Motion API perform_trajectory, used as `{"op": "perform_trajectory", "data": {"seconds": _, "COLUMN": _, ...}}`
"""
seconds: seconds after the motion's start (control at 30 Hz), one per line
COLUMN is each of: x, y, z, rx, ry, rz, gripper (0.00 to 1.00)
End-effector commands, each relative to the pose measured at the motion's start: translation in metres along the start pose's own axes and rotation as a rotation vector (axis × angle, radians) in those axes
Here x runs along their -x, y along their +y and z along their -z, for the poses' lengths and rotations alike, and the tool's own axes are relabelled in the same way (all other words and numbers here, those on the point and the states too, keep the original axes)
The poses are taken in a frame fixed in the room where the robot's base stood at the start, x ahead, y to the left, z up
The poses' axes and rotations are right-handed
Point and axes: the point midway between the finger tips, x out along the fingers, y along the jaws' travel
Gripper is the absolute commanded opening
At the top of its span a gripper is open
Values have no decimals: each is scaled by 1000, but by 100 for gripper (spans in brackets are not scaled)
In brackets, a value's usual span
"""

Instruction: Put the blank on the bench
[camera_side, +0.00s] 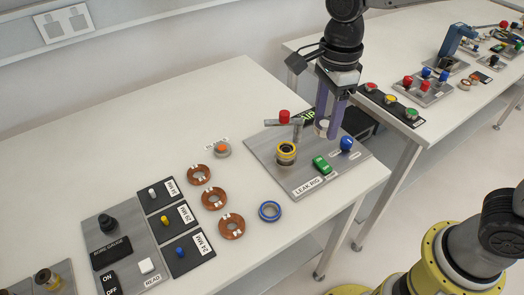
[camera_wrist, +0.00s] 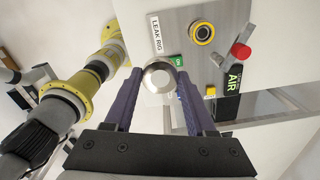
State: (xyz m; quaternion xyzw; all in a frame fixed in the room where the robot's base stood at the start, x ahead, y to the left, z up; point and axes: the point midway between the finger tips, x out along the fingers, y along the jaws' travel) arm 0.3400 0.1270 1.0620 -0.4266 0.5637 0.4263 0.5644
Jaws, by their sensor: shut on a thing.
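My gripper (camera_side: 329,124) has purple fingers and points down over the right part of the leak rig plate (camera_side: 263,146). It is shut on a round silvery blank (camera_side: 321,129), held low between the fingertips. In the wrist view the blank (camera_wrist: 158,77) shows as a metal disc with a bright centre between the fingers. It hides part of the green switch behind it. I cannot tell exactly how high it is above the plate. The white bench (camera_side: 120,160) carries the rig.
The rig has a yellow-ringed port (camera_side: 286,152), a red-handled valve (camera_side: 284,116), a green switch (camera_side: 321,164) and a blue knob (camera_side: 347,144). The bench's back left is clear.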

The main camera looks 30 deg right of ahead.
Motion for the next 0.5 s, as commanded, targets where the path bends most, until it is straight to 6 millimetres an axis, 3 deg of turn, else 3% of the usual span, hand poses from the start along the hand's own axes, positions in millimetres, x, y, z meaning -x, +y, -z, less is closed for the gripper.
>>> {"op": "perform_trajectory", "data": {"seconds": 0.1, "x": -19, "y": -8, "z": -37, "rx": 18, "ry": 3, "rz": -4, "gripper": 0}}
{"op": "perform_trajectory", "data": {"seconds": 0.2, "x": -33, "y": -7, "z": -58, "rx": 45, "ry": 2, "rz": -3, "gripper": 0}}
{"op": "perform_trajectory", "data": {"seconds": 0.37, "x": -49, "y": -5, "z": -74, "rx": 77, "ry": 0, "rz": -1, "gripper": 0}}
{"op": "perform_trajectory", "data": {"seconds": 0.5, "x": -61, "y": -21, "z": -91, "rx": 80, "ry": 0, "rz": -1, "gripper": 0}}
